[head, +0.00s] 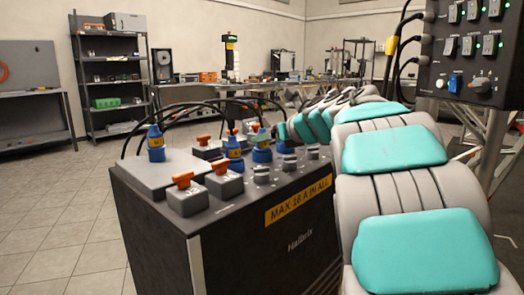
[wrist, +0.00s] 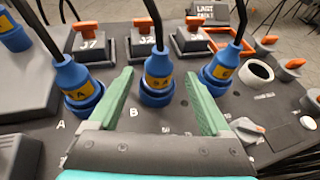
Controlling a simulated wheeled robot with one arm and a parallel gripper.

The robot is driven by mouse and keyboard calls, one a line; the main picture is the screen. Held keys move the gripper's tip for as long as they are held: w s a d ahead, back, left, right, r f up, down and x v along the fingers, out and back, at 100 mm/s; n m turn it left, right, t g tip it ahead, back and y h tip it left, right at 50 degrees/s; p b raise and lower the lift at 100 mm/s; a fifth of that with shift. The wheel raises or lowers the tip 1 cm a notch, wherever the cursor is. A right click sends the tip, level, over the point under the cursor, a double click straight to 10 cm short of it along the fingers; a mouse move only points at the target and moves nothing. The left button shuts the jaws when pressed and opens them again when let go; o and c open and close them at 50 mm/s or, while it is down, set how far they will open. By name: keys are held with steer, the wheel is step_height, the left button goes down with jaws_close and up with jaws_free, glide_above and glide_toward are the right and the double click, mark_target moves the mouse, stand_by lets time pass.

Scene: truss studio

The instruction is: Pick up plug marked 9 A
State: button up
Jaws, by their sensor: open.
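Several blue plugs with yellow labels and black cables stand upright on the dark box top. In the wrist view, the middle plug (wrist: 157,82) lies between the spread green fingers of my gripper (wrist: 159,77), with a gap on each side. A second plug (wrist: 76,82) is left of the fingers, above a panel letter A. A third plug (wrist: 220,70) is beyond the right finger. The labels are too small to read surely, so I cannot tell which is marked 9 A. In the head view, one plug (head: 155,142) stands apart at the left; my gripper is hard to make out there.
Orange-handled switches (wrist: 144,40) sit behind the plugs and along the near edge of the box (head: 270,230). Black cables arch over the box. A control panel (head: 470,50) stands at the upper right.

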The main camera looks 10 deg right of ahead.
steer(key=shift+w+a+f, duration=0.1)
steer(key=shift+w+f, duration=0.2)
steer(key=shift+f, duration=0.05)
steer(key=shift+x, duration=3.5)
steer(key=shift+s, duration=0.1)
jaws_close()
